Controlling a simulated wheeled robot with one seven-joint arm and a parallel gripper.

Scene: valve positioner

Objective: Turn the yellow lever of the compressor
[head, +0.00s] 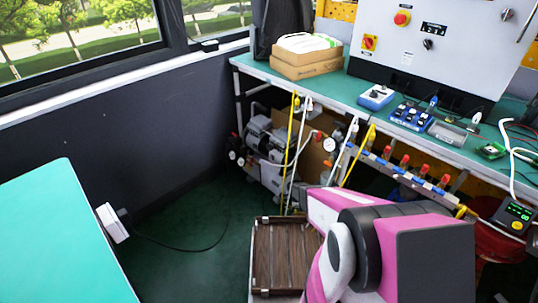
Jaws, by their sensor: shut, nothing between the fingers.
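The compressor (265,150), a grey machine with gauges and fittings, stands on the floor under the green workbench, left of centre. I cannot make out its yellow lever for certain at this size. A yellow hose (291,150) and white hoses run down in front of the compressor. My pink and grey arm fills the lower right, below and to the right of the compressor. My gripper does not show, so I cannot tell where it is relative to the lever.
The green workbench (345,86) carries boxes (305,64), small devices and a control panel (440,40). A manifold with red valves (405,165) hangs along its front. A brown slatted panel (285,258) lies low in front. A teal table (65,240) stands left. Floor (185,240) between is clear except a cable.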

